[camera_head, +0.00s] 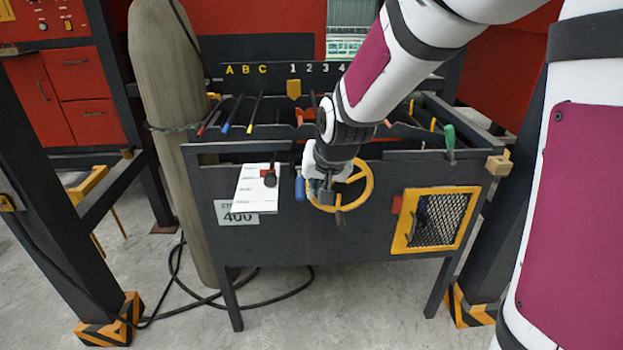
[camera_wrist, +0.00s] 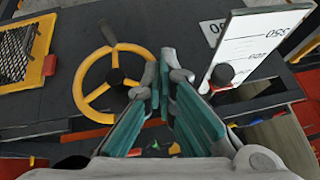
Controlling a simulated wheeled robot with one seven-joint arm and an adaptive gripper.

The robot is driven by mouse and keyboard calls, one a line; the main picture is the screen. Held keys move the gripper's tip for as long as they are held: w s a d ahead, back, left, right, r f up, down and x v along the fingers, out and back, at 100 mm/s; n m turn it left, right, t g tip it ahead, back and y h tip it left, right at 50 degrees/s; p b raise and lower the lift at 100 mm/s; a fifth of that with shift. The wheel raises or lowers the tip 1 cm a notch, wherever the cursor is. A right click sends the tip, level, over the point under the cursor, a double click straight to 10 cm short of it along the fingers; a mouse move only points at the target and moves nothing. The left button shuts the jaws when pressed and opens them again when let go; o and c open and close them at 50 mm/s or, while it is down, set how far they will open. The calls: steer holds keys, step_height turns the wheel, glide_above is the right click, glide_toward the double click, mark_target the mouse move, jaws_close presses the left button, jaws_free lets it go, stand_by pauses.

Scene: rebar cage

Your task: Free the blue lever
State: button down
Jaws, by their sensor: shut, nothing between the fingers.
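A blue lever handle (camera_head: 300,187) hangs upright on the front of the dark bench, between a white scale plate (camera_head: 257,188) and a yellow handwheel (camera_head: 361,184). My gripper (camera_head: 318,188) is just right of the blue handle, in front of the wheel's left part; I cannot tell if they touch. In the wrist view, my gripper (camera_wrist: 164,62) has its teal fingers together at the tips, with nothing held. The wheel (camera_wrist: 88,98) is left of the fingers there and the scale plate (camera_wrist: 250,48) right. The blue handle does not show in that view.
A black knob (camera_head: 270,180) sits on the scale plate. A yellow-framed mesh door (camera_head: 437,220) is at right. A grey cylinder (camera_head: 172,130) stands left; a hose lies on the floor.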

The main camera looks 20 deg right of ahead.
steer(key=shift+s+a+r, duration=0.1)
steer(key=shift+s+r, duration=0.1)
steer(key=shift+s, duration=0.45)
steer(key=shift+s+r, duration=0.15)
steer(key=shift+s, duration=0.45)
steer(key=s+r+n+p, duration=0.1)
steer(key=s+r+p, duration=0.3)
steer(key=s, duration=0.6)
steer(key=s+r+n+g+p, duration=0.1)
steer(key=s+r+p, duration=0.3)
steer(key=s+r, duration=0.5)
steer(key=s+r+n+g+p, duration=0.1)
steer(key=s+r, duration=0.5)
steer(key=s, duration=0.7)
steer(key=n+p, duration=0.1)
steer(key=p, duration=0.1)
steer(key=shift+s+r+p, duration=0.25)
steer(key=shift+p, duration=0.15)
steer(key=shift+a, duration=0.1)
